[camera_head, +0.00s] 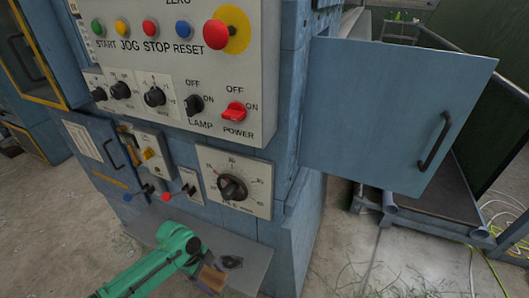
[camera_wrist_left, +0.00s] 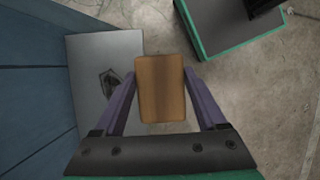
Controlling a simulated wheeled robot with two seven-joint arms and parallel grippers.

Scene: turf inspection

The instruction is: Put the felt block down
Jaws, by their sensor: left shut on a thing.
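The felt block (camera_wrist_left: 160,92) is a tan-brown block held between the two purple fingers of my left gripper (camera_wrist_left: 159,78) in the left wrist view. In the head view the block (camera_head: 212,278) shows at the end of my green left arm, low in the picture. My left gripper (camera_head: 201,272) is shut on it. In the wrist view the block appears just right of a grey metal shelf (camera_wrist_left: 85,55); its height relative to the shelf is hard to judge. My right gripper is not in view.
A dark flat piece (camera_head: 230,262) lies on the grey shelf (camera_head: 180,228) below the blue machine's control panel (camera_head: 180,60). A dial (camera_head: 232,188) and levers sit above the shelf. An open blue door (camera_head: 390,110) juts out right. Concrete floor (camera_head: 345,240) is open at lower right.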

